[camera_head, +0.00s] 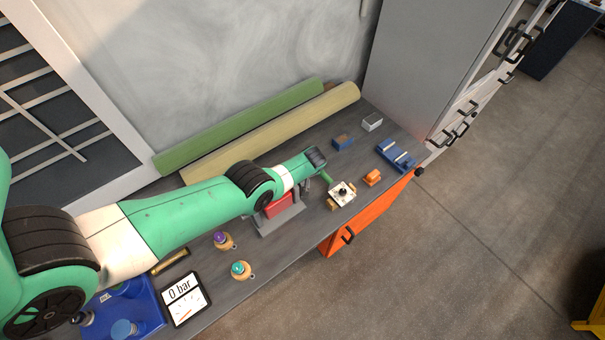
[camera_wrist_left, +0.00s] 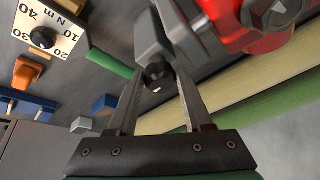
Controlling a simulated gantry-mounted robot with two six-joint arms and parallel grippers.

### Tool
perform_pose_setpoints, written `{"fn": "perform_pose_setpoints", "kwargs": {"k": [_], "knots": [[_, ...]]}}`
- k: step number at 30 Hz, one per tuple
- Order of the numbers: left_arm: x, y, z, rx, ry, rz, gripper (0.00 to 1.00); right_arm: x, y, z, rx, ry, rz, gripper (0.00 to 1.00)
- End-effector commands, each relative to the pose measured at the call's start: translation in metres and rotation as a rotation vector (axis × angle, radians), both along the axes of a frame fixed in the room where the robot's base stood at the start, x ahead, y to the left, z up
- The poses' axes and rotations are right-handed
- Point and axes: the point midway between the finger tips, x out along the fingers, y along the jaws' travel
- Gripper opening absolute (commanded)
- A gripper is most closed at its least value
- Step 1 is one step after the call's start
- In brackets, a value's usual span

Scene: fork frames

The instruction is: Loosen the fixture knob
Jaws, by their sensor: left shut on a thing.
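The fixture (camera_head: 280,207), a red body on a grey base, stands on the bench, partly hidden by my left arm. In the left wrist view its red part (camera_wrist_left: 262,22) and a grey block fill the upper right. A dark round knob (camera_wrist_left: 157,76) with a small light mark sits between the fingers of my left gripper (camera_wrist_left: 160,72). The gripper is shut on this knob, with one finger on each side. In the head view the left gripper (camera_head: 306,184) is at the fixture's right side, and the knob is hard to make out there. My right gripper is not in view.
A white torque dial (camera_head: 342,193) stands right of the fixture, with an orange block (camera_head: 372,177) and blue holder (camera_head: 396,155) beyond. Purple (camera_head: 222,239) and teal (camera_head: 240,269) buttons and a "0 bar" gauge (camera_head: 184,299) lie front left. Rolls (camera_head: 270,133) line the wall.

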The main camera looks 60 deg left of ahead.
Motion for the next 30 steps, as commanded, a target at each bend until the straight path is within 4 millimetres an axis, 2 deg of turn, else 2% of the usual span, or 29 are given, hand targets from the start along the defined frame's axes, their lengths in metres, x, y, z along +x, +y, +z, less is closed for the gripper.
{"fn": "perform_pose_setpoints", "kwargs": {"k": [14,15,20,30], "knots": [[-0.0006,-0.0010,-0.0006,-0.002,0.001,0.018,0.00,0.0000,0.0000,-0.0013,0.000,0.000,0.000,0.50],[-0.0006,-0.0010,-0.0006,-0.002,0.001,0.018,0.52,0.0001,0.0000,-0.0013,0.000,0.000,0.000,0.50],[-0.0004,-0.0008,-0.0003,-0.002,0.001,0.018,0.81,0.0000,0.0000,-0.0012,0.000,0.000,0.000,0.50],[-0.0006,-0.0002,0.0002,0.000,0.002,0.018,0.81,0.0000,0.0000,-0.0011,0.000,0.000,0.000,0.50]]}}
